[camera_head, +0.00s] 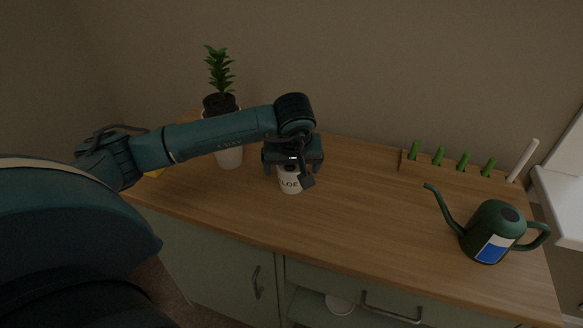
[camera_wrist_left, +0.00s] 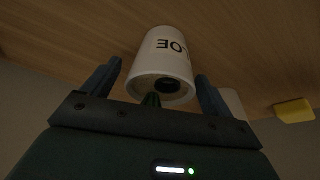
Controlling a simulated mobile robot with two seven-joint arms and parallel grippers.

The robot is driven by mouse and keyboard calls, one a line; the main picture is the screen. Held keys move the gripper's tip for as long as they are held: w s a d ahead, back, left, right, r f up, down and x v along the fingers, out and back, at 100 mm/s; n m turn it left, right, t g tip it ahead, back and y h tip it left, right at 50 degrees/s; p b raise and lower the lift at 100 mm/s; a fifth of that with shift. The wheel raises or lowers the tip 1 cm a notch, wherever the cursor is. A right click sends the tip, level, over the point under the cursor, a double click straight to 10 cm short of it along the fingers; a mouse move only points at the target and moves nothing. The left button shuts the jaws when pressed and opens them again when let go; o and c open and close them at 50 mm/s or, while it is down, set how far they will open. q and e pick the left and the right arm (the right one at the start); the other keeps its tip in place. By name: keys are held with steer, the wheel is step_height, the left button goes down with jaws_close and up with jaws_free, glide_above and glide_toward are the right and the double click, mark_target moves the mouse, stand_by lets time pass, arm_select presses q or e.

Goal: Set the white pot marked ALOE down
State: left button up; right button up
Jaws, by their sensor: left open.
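The white pot marked ALOE (camera_head: 291,186) stands upright on the wooden counter (camera_head: 360,215); only part of its lettering shows in the head view. My left gripper (camera_head: 288,171) is over the pot from above and hides its top. In the left wrist view the pot (camera_wrist_left: 164,62) shows its dark opening and upside-down letters. The left gripper's fingers (camera_wrist_left: 158,72) are open, one on each side of the pot, with gaps visible beside it. My right gripper is in neither view.
A taller white pot with a leafy plant (camera_head: 229,156) stands left of the ALOE pot, partly behind my arm. A green watering can (camera_head: 488,228) is at the right. A wooden rack (camera_head: 450,175) with green pegs and a white stick (camera_head: 522,160) are behind it. The counter's middle is clear.

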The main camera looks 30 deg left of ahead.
arm_select(q)
steer(key=v, duration=1)
steer(key=shift+r, duration=0.25)
steer(key=shift+s+d, duration=0.1)
